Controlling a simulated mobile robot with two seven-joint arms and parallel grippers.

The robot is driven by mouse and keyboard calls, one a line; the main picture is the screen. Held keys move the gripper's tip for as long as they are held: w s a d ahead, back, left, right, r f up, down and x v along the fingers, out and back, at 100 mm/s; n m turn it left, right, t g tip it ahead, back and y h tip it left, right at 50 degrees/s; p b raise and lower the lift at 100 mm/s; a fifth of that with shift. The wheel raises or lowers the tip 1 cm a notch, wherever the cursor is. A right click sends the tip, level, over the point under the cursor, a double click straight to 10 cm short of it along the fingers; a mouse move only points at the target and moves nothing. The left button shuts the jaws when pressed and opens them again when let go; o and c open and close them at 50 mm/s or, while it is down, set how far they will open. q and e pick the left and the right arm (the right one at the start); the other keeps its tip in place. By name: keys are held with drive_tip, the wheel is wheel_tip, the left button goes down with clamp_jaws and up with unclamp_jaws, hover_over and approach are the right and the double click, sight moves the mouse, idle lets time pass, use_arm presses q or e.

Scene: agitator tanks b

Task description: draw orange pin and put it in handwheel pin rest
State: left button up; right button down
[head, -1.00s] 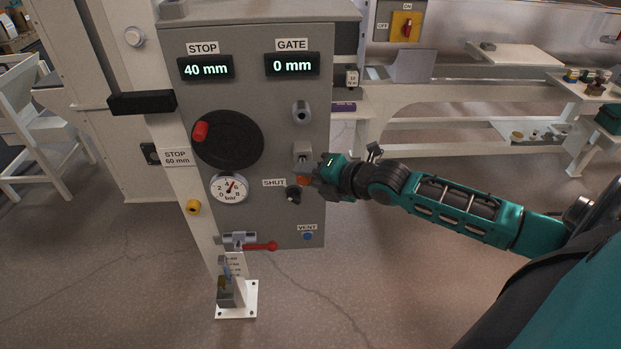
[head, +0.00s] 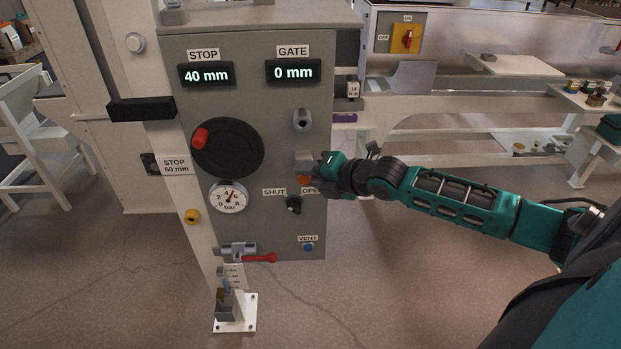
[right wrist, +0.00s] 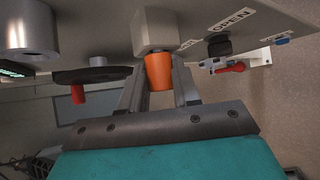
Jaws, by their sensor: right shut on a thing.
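The orange pin (head: 304,181) sits at a grey block on the panel front. In the right wrist view the pin (right wrist: 158,72) sticks out from the grey block (right wrist: 155,28), its upper end against or inside it. My right gripper (head: 314,177) is shut on the pin, one finger on each side. The black handwheel (head: 228,148) with a red knob is on the panel, left of the gripper. A grey cylinder with a dark hole (head: 302,120) sits above the block; I cannot tell whether it is the pin rest. My left gripper is not in view.
Below the gripper are a black SHUT/OPEN knob (head: 294,204) and a blue VENT button (head: 308,247). A red-handled valve (head: 258,257) sticks out at the panel's lower edge. Free room lies right of the panel, before a pale bench.

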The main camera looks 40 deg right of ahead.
drive_tip(key=c, duration=0.8)
unclamp_jaws()
drive_tip(key=shift+d, duration=0.1)
drive_tip(key=shift+o, duration=0.3)
drive_tip(key=p+v, duration=0.4)
drive_tip(key=v, duration=0.8)
drive_tip(key=shift+s+r, duration=0.2)
drive_tip(key=shift+s, duration=0.15)
